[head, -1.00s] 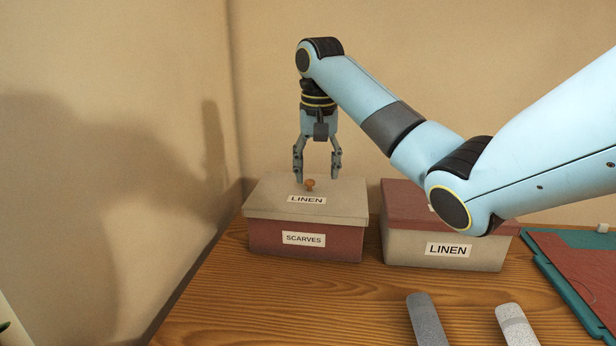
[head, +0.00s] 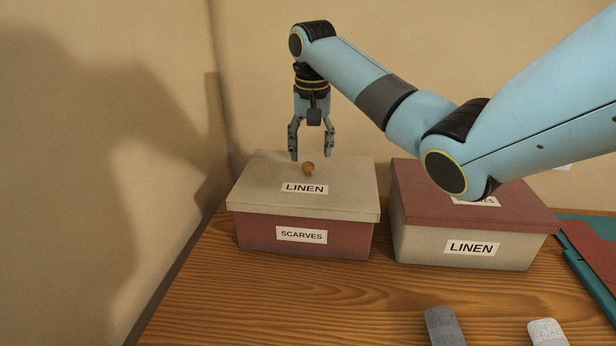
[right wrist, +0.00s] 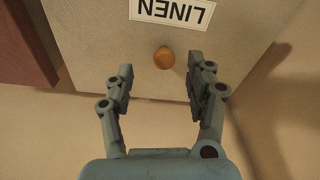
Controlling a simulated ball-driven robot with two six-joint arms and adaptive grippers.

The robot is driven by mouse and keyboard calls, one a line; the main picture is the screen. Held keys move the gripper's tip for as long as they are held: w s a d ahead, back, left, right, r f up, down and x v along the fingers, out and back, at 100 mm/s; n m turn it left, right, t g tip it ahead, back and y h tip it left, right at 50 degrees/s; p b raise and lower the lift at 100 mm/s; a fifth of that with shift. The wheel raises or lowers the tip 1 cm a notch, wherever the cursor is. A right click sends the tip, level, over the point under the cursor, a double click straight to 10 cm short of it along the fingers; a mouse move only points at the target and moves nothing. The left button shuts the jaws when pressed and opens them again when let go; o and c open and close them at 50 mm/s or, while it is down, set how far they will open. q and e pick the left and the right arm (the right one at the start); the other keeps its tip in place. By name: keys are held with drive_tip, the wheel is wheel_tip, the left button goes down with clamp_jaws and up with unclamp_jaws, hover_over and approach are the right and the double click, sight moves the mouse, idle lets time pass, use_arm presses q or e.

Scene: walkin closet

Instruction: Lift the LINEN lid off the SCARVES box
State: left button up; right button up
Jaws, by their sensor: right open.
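The SCARVES box (head: 262,236) is dark red and stands at the left of the wooden table. The beige LINEN lid (head: 350,195) sits on it, with a small orange-brown knob (head: 308,168) on top. My right gripper (head: 312,158) is open and points down just above and behind the knob, empty. In the right wrist view the knob (right wrist: 164,58) lies beyond the open fingertips (right wrist: 160,82), roughly between their lines, and the lid (right wrist: 100,30) shows its label upside down. The left gripper is not in view.
A beige LINEN box (head: 420,245) with a dark red lid (head: 480,212) stands to the right, partly behind my right arm. Two grey rolled-looking items (head: 443,327) lie at the front. A teal and red flat item (head: 590,250) is at the right edge. Walls stand behind and left.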

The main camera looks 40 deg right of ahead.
sight(308, 164)
drive_tip(key=f, duration=0.1)
drive_tip(key=w+f, duration=0.1)
drive_tip(key=f, duration=0.3)
drive_tip(key=shift+w+d, duration=0.15)
drive_tip(key=shift+d, duration=0.1)
drive_tip(key=shift+r, duration=0.1)
clamp_jaws()
